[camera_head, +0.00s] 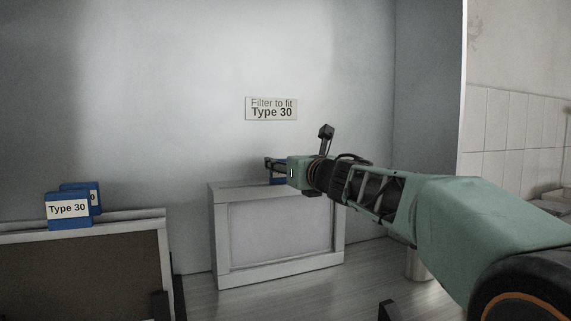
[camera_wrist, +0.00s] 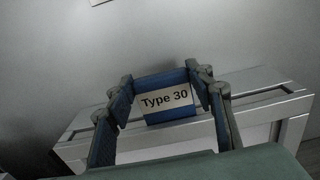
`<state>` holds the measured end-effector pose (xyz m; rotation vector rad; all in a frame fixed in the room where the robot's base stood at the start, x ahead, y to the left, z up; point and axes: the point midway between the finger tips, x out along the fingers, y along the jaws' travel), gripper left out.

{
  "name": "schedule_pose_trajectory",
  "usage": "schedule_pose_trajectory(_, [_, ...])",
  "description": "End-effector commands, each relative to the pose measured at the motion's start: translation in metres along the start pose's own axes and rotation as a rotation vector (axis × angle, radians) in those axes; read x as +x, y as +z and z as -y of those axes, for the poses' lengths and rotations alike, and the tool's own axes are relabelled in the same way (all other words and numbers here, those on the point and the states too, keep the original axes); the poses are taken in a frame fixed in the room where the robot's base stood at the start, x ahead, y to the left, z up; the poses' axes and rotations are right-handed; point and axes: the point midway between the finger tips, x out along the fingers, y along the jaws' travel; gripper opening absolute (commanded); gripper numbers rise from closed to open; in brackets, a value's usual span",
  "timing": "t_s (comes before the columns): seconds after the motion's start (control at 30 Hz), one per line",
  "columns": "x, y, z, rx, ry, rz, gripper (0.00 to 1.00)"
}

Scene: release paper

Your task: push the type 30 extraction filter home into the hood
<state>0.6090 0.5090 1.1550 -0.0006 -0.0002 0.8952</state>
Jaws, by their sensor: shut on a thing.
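The hood is a pale grey box with a framed front panel (camera_head: 218,240) in the middle of the head view. Its top, with a long dark slot, shows in the wrist view (camera_wrist: 270,82). My gripper (camera_head: 272,165) is over the hood's top, shut on a blue filter. In the wrist view the filter (camera_wrist: 165,114) has a white "Type 30" label and sits between both fingers (camera_wrist: 162,84), in line with the slot. Its lower end meets the hood's top. I cannot tell how deep it is in the slot. In the head view my gripper hides most of it.
A wall sign (camera_head: 271,108) reads "Filter to fit Type 30". Two more blue filters, one in front (camera_head: 68,222) and one behind (camera_head: 95,191), stand on a dark-fronted rack (camera_head: 130,228) at left. Bare floor lies between rack and hood. A tiled wall (camera_head: 515,120) is at right.

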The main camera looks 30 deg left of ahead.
Motion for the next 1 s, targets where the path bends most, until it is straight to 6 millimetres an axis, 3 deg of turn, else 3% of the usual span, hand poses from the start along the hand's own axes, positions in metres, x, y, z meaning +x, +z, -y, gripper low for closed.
schedule_pose_trajectory(0.4, [0.0,-0.009,0.0,0.0,0.0,0.003,0.0])
schedule_pose_trajectory(0.43, [0.0,-0.009,0.0,0.0,0.0,0.003,0.5])
schedule_pose_trajectory(0.5, [0.0,-0.008,0.0,0.0,0.0,0.003,0.57])
schedule_pose_trajectory(0.6, [0.0,-0.009,0.0,0.0,0.0,0.002,0.68])
schedule_pose_trajectory(1.0, [-0.005,-0.01,0.0,0.0,0.0,0.0,0.69])
